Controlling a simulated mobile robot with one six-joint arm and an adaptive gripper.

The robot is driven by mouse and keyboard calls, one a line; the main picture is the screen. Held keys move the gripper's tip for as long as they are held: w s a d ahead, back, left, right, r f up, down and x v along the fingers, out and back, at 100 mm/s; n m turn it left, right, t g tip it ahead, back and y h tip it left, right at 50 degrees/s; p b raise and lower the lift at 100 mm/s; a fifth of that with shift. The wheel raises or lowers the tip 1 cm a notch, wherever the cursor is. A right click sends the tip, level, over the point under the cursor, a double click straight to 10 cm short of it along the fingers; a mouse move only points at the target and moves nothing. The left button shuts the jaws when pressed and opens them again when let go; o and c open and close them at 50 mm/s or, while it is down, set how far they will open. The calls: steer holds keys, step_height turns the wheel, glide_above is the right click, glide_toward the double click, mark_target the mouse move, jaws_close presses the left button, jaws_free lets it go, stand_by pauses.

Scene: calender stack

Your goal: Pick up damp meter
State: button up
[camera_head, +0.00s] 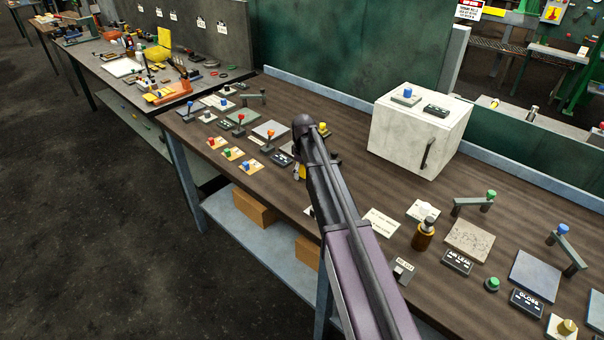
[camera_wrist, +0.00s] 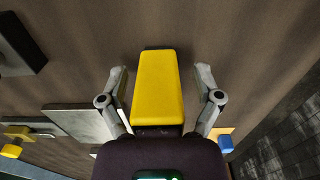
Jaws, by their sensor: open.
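A yellow, block-shaped device, seemingly the damp meter (camera_wrist: 158,85), lies in the middle of the wrist view, with a dark end face toward the camera. In the head view only a small yellow piece of it (camera_head: 302,172) shows beside my arm. My gripper (camera_wrist: 162,88) is open, with one finger on each side of the yellow body. Small gaps seem to show between the fingers and its sides. In the head view my arm hides most of the gripper and the meter.
Small levers, plates and coloured knobs (camera_head: 228,153) stand close by on the dark bench (camera_head: 350,190). A white box (camera_head: 418,135) stands at the back right. A brown bottle (camera_head: 423,237) and labelled blocks stand toward the right. The bench's front edge is near my gripper.

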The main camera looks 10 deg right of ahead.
stand_by(0.4)
jaws_close()
steer(key=shift+r, duration=0.2)
step_height(320, 180, up, 3)
steer(key=p, duration=0.3)
steer(key=shift+r+p, duration=0.15)
steer(key=shift+p, duration=0.2)
steer(key=s, duration=0.5)
steer(key=s+d+r+p, duration=0.1)
steer(key=s, duration=1)
steer(key=shift+d+r, duration=0.2)
steer(key=shift+d, duration=0.15)
